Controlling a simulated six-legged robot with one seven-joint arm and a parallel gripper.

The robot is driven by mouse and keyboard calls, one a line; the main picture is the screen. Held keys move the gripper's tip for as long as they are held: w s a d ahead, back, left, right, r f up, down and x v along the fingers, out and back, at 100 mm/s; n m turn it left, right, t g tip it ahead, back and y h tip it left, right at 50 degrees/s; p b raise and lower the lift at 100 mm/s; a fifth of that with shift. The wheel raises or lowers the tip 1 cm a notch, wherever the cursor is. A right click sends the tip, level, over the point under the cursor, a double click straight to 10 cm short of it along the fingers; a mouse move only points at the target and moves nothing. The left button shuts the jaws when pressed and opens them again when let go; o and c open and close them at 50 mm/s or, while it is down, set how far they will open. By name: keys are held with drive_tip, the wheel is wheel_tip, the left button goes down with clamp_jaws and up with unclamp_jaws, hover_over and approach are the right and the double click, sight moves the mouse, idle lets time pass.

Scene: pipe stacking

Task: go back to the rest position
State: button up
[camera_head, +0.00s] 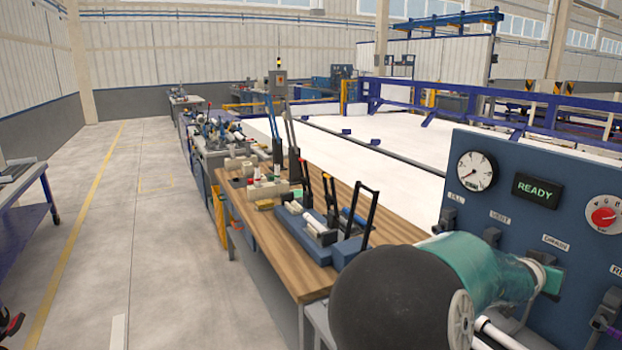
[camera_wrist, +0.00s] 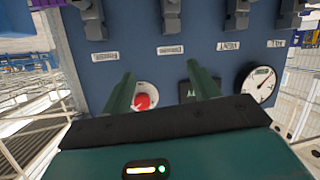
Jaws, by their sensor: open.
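My gripper (camera_wrist: 160,70) shows in the wrist view with its two green fingers apart and nothing between them. It faces a blue control panel (camera_wrist: 140,25), which appears upside down there. One finger overlaps the edge of a red knob (camera_wrist: 143,101), and the other overlaps a dark display (camera_wrist: 184,92). I cannot tell from this view whether the fingers touch the panel. In the head view my arm reaches from the bottom toward the panel (camera_head: 520,155), and its teal end is close to the panel's lower front. The fingertips are not clear there.
The panel carries a round gauge (camera_head: 476,171), a READY display (camera_head: 537,190) and a red knob (camera_head: 603,216). A wooden workbench (camera_head: 290,265) with tools and fixtures stands left of it. A blue rail (camera_head: 440,97) runs behind. The floor aisle (camera_head: 140,220) at left is clear.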

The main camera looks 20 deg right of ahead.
drive_tip(key=w+a+f+n+t+y, duration=0.1)
drive_tip(key=w+a+f+y, duration=0.2)
drive_tip(key=a, duration=0.5)
drive_tip(key=w+a+f+n+t+y, duration=0.15)
drive_tip(key=a+y, duration=0.25)
drive_tip(key=a, duration=0.4)
drive_tip(key=w+a+f+n+t+y, duration=0.1)
drive_tip(key=w+a+f+n+y, duration=0.2)
drive_tip(key=a, duration=0.6)
drive_tip(key=s+a+r+n+y, duration=0.1)
drive_tip(key=s+a+n, duration=0.1)
drive_tip(key=s+a, duration=0.3)
drive_tip(key=s+a+r+n+g+y, duration=0.1)
drive_tip(key=s+a, duration=0.4)
drive_tip(key=a, duration=0.7)
drive_tip(key=s+a+r+n+g+y, duration=0.1)
drive_tip(key=s+a+r+n, duration=0.2)
drive_tip(key=a, duration=0.6)
drive_tip(key=shift+s+a+n+y, duration=0.4)
drive_tip(key=shift+s+n, duration=0.25)
drive_tip(key=shift+s, duration=0.25)
